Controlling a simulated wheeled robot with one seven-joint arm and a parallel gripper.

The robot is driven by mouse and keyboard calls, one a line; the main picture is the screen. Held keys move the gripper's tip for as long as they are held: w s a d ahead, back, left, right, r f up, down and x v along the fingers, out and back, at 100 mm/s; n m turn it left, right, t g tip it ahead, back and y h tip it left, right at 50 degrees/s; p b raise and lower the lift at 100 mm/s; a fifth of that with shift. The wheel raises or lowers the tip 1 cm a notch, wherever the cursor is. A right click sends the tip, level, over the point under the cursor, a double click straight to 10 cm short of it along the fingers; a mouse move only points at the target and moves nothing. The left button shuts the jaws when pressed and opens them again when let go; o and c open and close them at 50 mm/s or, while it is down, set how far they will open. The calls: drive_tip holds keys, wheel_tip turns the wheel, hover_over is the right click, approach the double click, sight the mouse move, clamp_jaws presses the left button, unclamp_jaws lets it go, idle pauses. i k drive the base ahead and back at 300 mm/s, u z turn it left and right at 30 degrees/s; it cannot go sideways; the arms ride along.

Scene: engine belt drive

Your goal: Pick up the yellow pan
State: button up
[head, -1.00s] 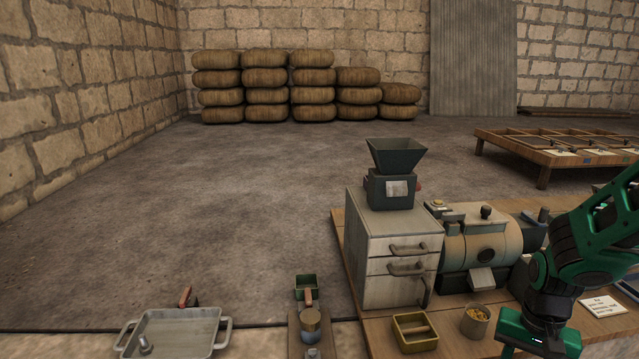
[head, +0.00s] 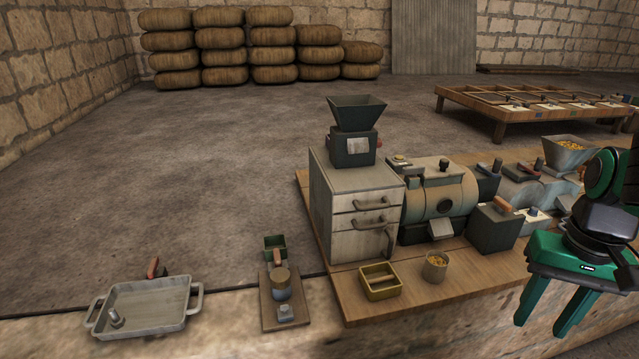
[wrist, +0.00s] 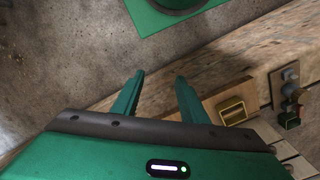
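The yellow pan (head: 380,281) looks like a small, dull yellow rectangular tray with raised walls and a bar across its middle. It sits upright on the wooden bench top near the front edge, in front of the grey drawer cabinet. In the wrist view the yellow pan (wrist: 232,111) is right of the fingers and apart from them. My green gripper (head: 542,322) is at the right of the head view, clear of the pan. In the wrist view its two fingers (wrist: 160,78) stand apart with nothing between them.
A grey handled tray (head: 143,306) lies at the far left.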

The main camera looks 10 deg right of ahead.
sight(379, 282)
drive_tip(key=z, duration=2)
drive_tip(key=k, duration=0.65)
drive_tip(key=u, duration=0.5)
